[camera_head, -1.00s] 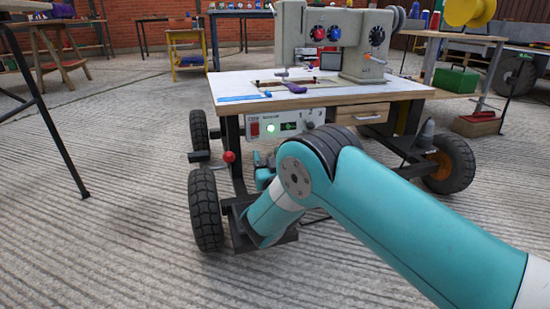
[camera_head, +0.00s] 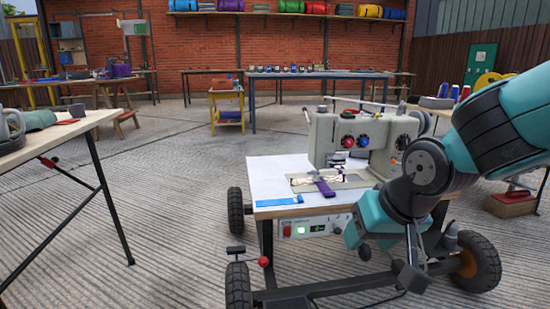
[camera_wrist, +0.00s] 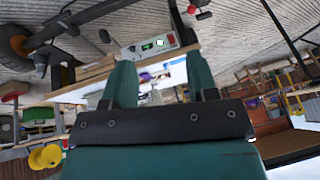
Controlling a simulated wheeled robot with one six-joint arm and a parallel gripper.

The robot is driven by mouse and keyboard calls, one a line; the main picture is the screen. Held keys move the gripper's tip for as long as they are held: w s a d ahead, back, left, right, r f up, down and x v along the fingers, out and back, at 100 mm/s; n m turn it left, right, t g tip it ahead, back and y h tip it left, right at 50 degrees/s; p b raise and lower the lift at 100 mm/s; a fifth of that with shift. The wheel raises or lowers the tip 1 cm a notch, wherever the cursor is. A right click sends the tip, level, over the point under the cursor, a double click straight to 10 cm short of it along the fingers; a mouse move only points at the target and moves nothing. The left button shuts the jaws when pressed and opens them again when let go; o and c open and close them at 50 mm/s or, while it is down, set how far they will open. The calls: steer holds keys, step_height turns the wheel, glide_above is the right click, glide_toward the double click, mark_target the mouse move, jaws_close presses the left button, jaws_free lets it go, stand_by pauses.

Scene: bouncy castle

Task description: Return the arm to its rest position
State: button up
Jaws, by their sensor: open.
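My arm (camera_head: 425,165) comes in from the right in the head view, bent at a joint in front of the right side of the sewing cart. Its lower end hangs down by the cart's front. In the wrist view, my gripper (camera_wrist: 160,75) shows two teal fingers spread apart with nothing held between them. The cart's worktop and control panel (camera_wrist: 150,45) show beyond the fingers, upside down. I cannot make out the fingertips clearly in the head view.
The wheeled cart carries a sewing machine (camera_head: 350,140), a purple piece (camera_head: 325,188) and a blue strip (camera_head: 280,201). A wooden table (camera_head: 60,135) stands at the left. Open floor (camera_head: 170,220) lies between them. A blue table (camera_head: 320,77) stands farther back.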

steer(key=s+r+n+g+y+p, duration=0.1)
steer(key=s+r+n+g+p, duration=0.15)
steer(key=s+r, duration=0.45)
steer(key=s+r+n+g+y+p, duration=0.1)
steer(key=s+r+n+g+p, duration=0.2)
steer(key=s, duration=0.8)
step_height(320, 180, up, 36)
steer(key=p, duration=3.7)
steer(key=shift+w+a+r+t, duration=0.15)
steer(key=shift+a+r+t, duration=0.1)
steer(key=shift+a+t, duration=0.1)
